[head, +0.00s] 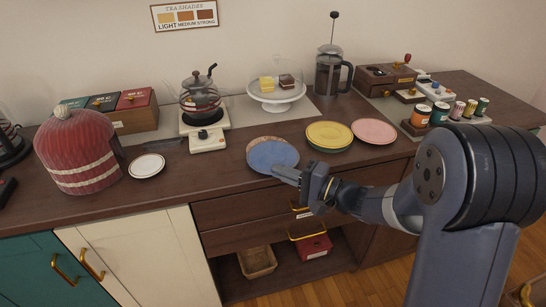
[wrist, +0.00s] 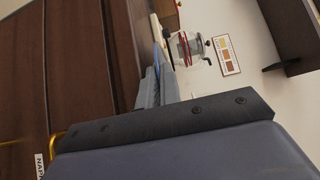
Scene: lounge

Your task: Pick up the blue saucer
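The blue saucer (head: 270,154) is on the dark wooden counter, near its front edge, with the rim of another plate (head: 251,143) showing beneath it at the back left. My gripper (head: 281,171) reaches in from the right, its fingertips at the saucer's front right rim. In the wrist view my two fingers (wrist: 160,88) lie close together, with a thin blue edge of the saucer (wrist: 157,56) just beyond or between them. I cannot tell whether they are closed on the rim or whether the saucer is lifted.
A yellow plate stack (head: 329,135) and a pink plate (head: 373,131) are to the right. A small white saucer (head: 146,166) and a red knitted cosy (head: 77,150) are to the left. A kettle (head: 200,98) and a domed cake stand (head: 277,98) stand behind. Drawers (head: 245,207) are below.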

